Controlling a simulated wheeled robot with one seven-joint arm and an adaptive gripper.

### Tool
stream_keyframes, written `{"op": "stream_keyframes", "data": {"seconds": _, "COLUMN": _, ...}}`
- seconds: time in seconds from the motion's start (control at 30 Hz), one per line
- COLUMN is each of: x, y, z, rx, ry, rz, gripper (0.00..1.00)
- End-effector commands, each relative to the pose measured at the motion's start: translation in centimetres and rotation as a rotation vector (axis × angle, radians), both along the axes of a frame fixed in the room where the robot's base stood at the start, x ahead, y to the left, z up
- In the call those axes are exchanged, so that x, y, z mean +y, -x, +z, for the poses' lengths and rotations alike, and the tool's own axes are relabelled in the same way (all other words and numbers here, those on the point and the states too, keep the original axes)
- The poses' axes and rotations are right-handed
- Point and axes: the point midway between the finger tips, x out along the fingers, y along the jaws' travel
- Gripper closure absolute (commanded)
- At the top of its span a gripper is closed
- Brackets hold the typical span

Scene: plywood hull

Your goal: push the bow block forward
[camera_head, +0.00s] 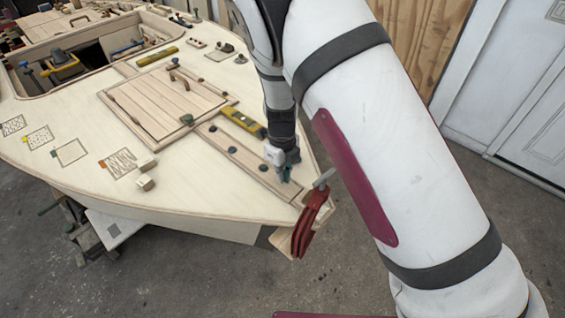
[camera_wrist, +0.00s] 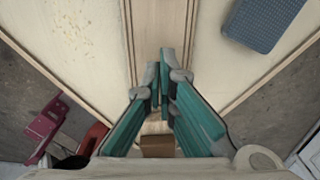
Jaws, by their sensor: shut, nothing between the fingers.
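My gripper (camera_wrist: 160,72) is shut and empty, its teal-padded fingertips together over the centre plank (camera_wrist: 178,20) of the deck. In the head view my gripper (camera_head: 286,176) is low over the plank near the pointed end of the hull. A small brown wooden block (camera_wrist: 157,147), which looks like the bow block, shows at the bottom of the wrist view below and between the finger bases. I cannot tell whether the fingers touch it. In the head view I cannot make the block out clearly near my gripper.
A red clamp (camera_head: 311,222) grips the bow tip. A yellow level (camera_head: 242,122) lies beside the hatch (camera_head: 160,103). A blue-grey pad (camera_wrist: 263,22) lies on the deck. Small wooden blocks (camera_head: 146,183) sit at the left deck edge. Concrete floor surrounds the hull.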

Motion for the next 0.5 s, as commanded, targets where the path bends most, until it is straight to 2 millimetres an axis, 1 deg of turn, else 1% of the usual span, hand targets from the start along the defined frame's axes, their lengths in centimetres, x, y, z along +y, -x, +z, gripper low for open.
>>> {"op": "stream_keyframes", "data": {"seconds": 0.03, "x": -0.1, "y": 0.0, "z": -1.0, "rx": 0.002, "ry": 0.001, "rz": -0.001, "gripper": 1.0}}
{"op": "stream_keyframes", "data": {"seconds": 0.07, "x": -0.1, "y": 0.1, "z": -1.6, "rx": 0.003, "ry": 0.002, "rz": -0.001, "gripper": 1.0}}
{"op": "stream_keyframes", "data": {"seconds": 0.13, "x": -1.1, "y": 0.9, "z": -1.2, "rx": 0.001, "ry": 0.0, "rz": -0.003, "gripper": 1.0}}
{"op": "stream_keyframes", "data": {"seconds": 0.23, "x": -2.1, "y": 1.7, "z": -1.1, "rx": 0.001, "ry": 0.0, "rz": -0.003, "gripper": 1.0}}
{"op": "stream_keyframes", "data": {"seconds": 0.37, "x": -2.9, "y": 2.3, "z": -1.2, "rx": 0.001, "ry": -0.001, "rz": 0.0, "gripper": 1.0}}
{"op": "stream_keyframes", "data": {"seconds": 0.5, "x": -3.2, "y": 2.5, "z": -1.2, "rx": 0.0, "ry": 0.0, "rz": 0.0, "gripper": 1.0}}
